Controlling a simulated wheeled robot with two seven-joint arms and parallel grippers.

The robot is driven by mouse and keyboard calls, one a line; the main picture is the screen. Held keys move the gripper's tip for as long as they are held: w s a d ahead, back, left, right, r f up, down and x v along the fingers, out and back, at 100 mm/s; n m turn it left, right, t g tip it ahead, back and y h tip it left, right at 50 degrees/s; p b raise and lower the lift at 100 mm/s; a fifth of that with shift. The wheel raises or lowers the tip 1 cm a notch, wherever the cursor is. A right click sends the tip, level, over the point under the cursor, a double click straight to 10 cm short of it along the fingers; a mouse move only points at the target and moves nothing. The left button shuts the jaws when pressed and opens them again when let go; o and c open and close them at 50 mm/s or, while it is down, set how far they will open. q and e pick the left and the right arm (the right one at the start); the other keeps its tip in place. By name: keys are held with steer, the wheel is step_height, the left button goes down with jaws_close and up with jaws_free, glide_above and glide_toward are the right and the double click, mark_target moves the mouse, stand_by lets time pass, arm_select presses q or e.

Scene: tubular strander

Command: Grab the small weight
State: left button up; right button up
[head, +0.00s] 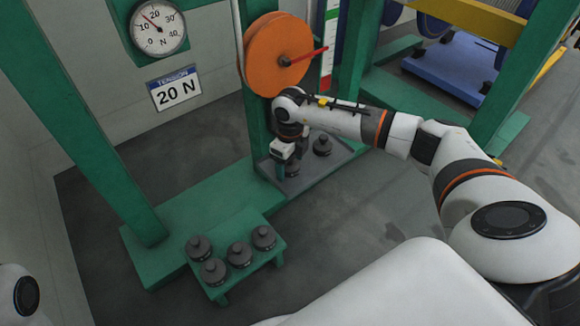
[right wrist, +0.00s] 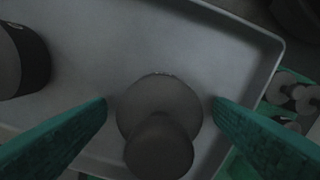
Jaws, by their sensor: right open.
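A dark weight (right wrist: 160,105) with a round knob stands in the grey tray (right wrist: 225,50). In the right wrist view it sits between the green fingers of my right gripper (right wrist: 160,108), with a gap at each side. In the head view my right gripper (head: 288,170) points down over the tray (head: 318,174) and partly hides this weight. A second dark weight (head: 322,146) stands in the tray to the right; in the right wrist view a dark weight (right wrist: 22,62) shows at the left edge. Which weight is smaller is hard to tell. My left gripper is out of view.
Several dark weights (head: 239,254) stand on a low green stand (head: 268,259) in front. An orange wheel (head: 278,52) with a red pointer hangs on a green post above the tray. A gauge (head: 158,28) and a "20 N" sign (head: 175,89) are at the back left.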

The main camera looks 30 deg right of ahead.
steer(key=c, duration=1.4)
steer(key=shift+r, duration=0.1)
steer(key=shift+c, duration=0.2)
